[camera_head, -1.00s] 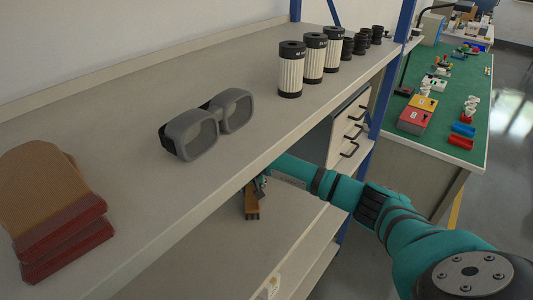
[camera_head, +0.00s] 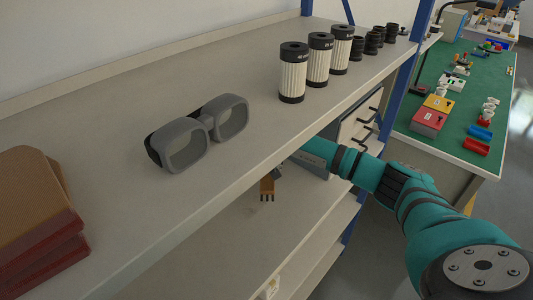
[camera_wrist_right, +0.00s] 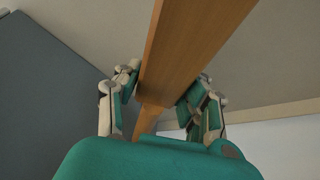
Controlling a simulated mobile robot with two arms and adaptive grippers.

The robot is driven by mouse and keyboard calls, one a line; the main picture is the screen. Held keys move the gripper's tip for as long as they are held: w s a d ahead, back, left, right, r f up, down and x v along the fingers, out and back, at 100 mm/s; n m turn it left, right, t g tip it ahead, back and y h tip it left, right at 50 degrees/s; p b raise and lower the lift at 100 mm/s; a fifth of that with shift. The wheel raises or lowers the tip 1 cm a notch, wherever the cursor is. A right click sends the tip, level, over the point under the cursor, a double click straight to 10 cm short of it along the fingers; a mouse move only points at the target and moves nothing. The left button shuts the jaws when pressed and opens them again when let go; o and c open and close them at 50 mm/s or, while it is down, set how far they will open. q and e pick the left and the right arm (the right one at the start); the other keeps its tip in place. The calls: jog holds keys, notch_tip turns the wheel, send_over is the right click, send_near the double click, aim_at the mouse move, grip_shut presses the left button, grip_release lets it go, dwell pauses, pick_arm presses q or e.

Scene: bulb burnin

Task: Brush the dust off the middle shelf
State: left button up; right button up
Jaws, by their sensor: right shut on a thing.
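My right arm reaches under the top shelf board. In the right wrist view my right gripper (camera_wrist_right: 157,92) is shut on a long brown wooden handle (camera_wrist_right: 190,40), with a finger on each side. In the head view the brown, pronged end of the brush (camera_head: 267,188) shows just below the top board's front edge. The gripper itself is mostly hidden there. I cannot tell whether the brush touches the shelf. My left gripper is not in view.
The top shelf (camera_head: 110,130) holds goggles (camera_head: 195,135), several ribbed cylinders (camera_head: 293,75) and brown-red stacked pieces (camera_head: 40,220). A green-topped table (camera_head: 435,120) is beyond.

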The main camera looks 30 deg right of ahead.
jog(key=shift+r, duration=0.75)
jog(key=shift+d+r+p, duration=0.1)
jog(key=shift+r+p, duration=0.55)
jog(key=shift+w+r+p, duration=0.1)
jog(key=shift+r+p, duration=0.3)
jog(key=shift+r, duration=0.5)
jog(key=shift+f, duration=0.1)
